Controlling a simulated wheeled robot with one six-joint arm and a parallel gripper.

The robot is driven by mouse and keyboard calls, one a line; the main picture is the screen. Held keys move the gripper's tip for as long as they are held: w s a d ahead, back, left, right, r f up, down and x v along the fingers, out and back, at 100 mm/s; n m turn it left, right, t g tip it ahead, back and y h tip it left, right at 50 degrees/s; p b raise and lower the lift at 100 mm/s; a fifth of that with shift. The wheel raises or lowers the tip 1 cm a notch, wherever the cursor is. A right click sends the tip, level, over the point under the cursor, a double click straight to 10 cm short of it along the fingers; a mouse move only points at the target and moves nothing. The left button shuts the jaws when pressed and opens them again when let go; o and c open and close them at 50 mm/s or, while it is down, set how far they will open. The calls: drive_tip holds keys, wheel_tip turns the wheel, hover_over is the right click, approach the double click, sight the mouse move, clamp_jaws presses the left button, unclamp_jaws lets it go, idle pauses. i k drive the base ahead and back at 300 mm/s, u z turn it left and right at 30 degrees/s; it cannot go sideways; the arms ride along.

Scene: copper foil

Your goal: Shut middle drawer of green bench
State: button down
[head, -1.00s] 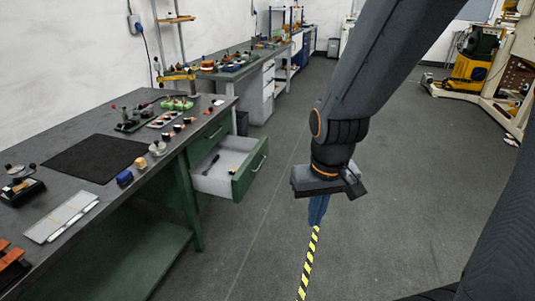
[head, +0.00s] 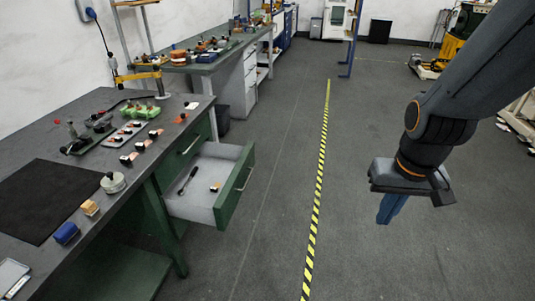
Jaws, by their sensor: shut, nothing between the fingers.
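The green bench (head: 90,113) stands at the left in the head view. Its middle drawer (head: 235,188), with a green front and white inside, is pulled out to the right. A dark tool (head: 187,180) and a small copper-coloured piece (head: 215,187) lie in it. A shut green drawer front (head: 187,146) is just above. My gripper (head: 390,209) hangs over the floor well to the right of the drawer, pointing down, shut and empty. It touches nothing.
A yellow-black floor stripe (head: 318,180) runs between the drawer and my gripper. The floor (head: 275,215) there is clear. Another bench (head: 195,65) with white drawers stands behind. Yellow machinery (head: 465,40) is at the far right. Small items cover the green bench's top.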

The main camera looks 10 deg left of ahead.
sight(231, 166)
drive_tip(key=u, duration=0.05)
drive_tip(key=i, duration=0.65)
drive_tip(key=u, duration=0.65)
drive_tip(key=i, duration=0.45)
drive_tip(key=u, duration=0.3)
